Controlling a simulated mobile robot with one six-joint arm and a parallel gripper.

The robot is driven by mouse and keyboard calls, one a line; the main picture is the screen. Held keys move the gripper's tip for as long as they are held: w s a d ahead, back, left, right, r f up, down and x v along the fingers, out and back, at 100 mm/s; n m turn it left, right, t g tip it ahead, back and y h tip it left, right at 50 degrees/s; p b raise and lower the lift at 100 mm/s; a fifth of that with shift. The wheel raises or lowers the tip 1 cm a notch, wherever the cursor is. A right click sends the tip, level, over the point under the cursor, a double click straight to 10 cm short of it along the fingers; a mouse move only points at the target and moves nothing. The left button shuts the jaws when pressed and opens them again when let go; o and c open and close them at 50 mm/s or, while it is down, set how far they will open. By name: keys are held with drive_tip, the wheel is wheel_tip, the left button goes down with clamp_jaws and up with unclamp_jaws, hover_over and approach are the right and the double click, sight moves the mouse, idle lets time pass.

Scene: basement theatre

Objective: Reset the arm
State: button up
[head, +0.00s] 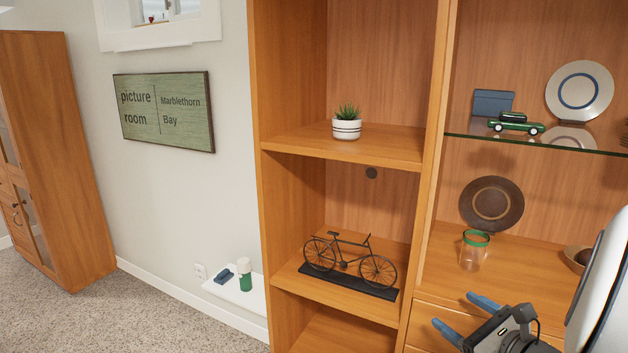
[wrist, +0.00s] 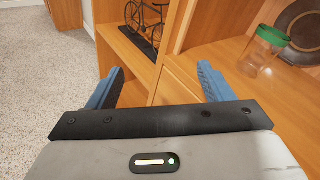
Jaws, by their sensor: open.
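My gripper (head: 466,316) is at the lower right of the head view, in front of the wooden shelf unit (head: 432,200). Its blue fingers are apart, with nothing between them. In the wrist view the gripper (wrist: 160,85) also shows open and empty, with the shelf's front edge beyond it. A glass jar with a green rim (head: 473,252) stands on the shelf behind the gripper, apart from it. The jar (wrist: 263,52) is to the right of the fingers in the wrist view.
A bicycle model (head: 350,262) and a potted plant (head: 346,124) stand on the left shelves. A brown plate (head: 491,204) leans behind the jar. A glass shelf (head: 540,142) holds a green toy car (head: 515,123). A low white ledge (head: 238,288) holds small items. Carpet at left is clear.

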drive_tip(key=s+a+f+n+g+y, duration=0.25)
drive_tip(key=a+n+g, duration=0.25)
drive_tip(key=a+n, duration=0.35)
drive_tip(key=s+a+f+n+g+y, duration=0.1)
drive_tip(key=s+a+n+g, duration=0.3)
drive_tip(key=a+n+g, duration=0.4)
drive_tip(key=s+n+h, duration=0.2)
drive_tip(key=n, duration=0.2)
drive_tip(key=s+n+h, duration=0.1)
drive_tip(key=n+h, duration=0.2)
drive_tip(key=s+r+n+h, duration=0.1)
drive_tip(key=s+n+h, duration=0.1)
drive_tip(key=n+h, duration=0.1)
drive_tip(key=shift+s+a+n, duration=0.2)
drive_tip(key=shift+s+n, duration=0.15)
drive_tip(key=shift+n, duration=0.5)
drive_tip(key=shift+w+d+r+n+t+h, duration=0.1)
drive_tip(key=shift+d+r+n+t+h, duration=0.2)
drive_tip(key=shift+d+n, duration=0.1)
